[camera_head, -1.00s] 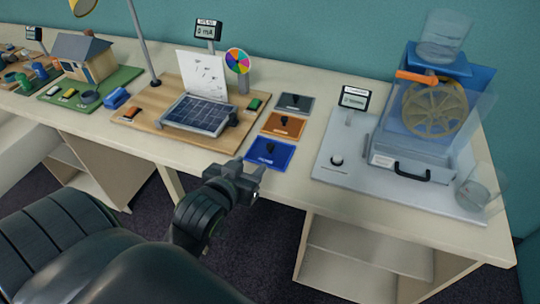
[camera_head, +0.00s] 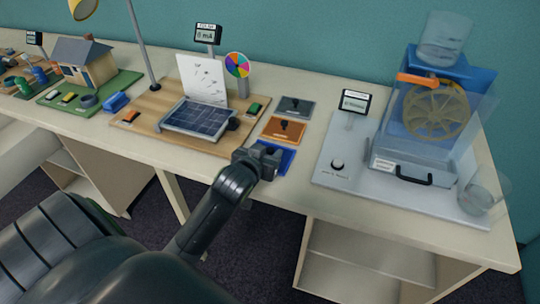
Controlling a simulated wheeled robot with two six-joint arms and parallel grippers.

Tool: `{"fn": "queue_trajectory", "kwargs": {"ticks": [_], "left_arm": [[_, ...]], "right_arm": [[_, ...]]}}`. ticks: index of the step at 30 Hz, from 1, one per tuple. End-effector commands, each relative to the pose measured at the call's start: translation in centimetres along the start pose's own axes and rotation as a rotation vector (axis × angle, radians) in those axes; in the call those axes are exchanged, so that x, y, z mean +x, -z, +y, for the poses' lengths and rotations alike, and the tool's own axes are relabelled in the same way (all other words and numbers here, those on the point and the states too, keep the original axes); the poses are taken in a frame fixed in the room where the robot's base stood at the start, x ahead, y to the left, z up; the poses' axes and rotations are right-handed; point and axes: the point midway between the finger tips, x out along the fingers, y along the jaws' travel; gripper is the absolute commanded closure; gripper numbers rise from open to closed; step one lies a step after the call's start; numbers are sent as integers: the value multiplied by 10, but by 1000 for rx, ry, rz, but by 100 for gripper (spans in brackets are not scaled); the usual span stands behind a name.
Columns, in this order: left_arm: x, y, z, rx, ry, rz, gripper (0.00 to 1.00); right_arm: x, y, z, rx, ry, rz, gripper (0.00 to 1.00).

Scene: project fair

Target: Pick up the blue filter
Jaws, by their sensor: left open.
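The blue filter (camera_head: 286,161) is a flat blue square lying on the table near its front edge, the nearest in a column of three. My left gripper (camera_head: 268,157) is open and sits over its left part, hiding much of it and its knob. I cannot tell whether the fingers touch the filter. The orange filter (camera_head: 272,130) lies just behind it, and the grey filter (camera_head: 300,108) behind that, each with a dark knob. My right gripper is not in view.
A wooden board with a solar panel (camera_head: 196,121) and colour wheel (camera_head: 237,65) stands left of the filters. A grey base plate (camera_head: 325,172) with a water-wheel box (camera_head: 425,150) stands to the right. A model house (camera_head: 84,62) is far left.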

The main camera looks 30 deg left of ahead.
Motion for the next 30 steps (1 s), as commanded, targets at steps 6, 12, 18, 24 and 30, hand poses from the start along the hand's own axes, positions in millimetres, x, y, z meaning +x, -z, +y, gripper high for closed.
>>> {"fn": "queue_trajectory", "kwargs": {"ticks": [6, 12, 18, 24, 30], "left_arm": [[22, 0, 0, -1, 0, 1, 56], [25, 0, 0, -1, 0, 1, 56], [25, 0, 0, -1, 0, 1, 71], [25, 0, 0, -1, 0, 0, 97], [25, 0, 0, -1, 0, 1, 100]], "right_arm": [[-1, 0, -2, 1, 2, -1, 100], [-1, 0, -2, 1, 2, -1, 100], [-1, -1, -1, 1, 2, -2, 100], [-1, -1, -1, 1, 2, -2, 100], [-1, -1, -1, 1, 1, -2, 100]]}}
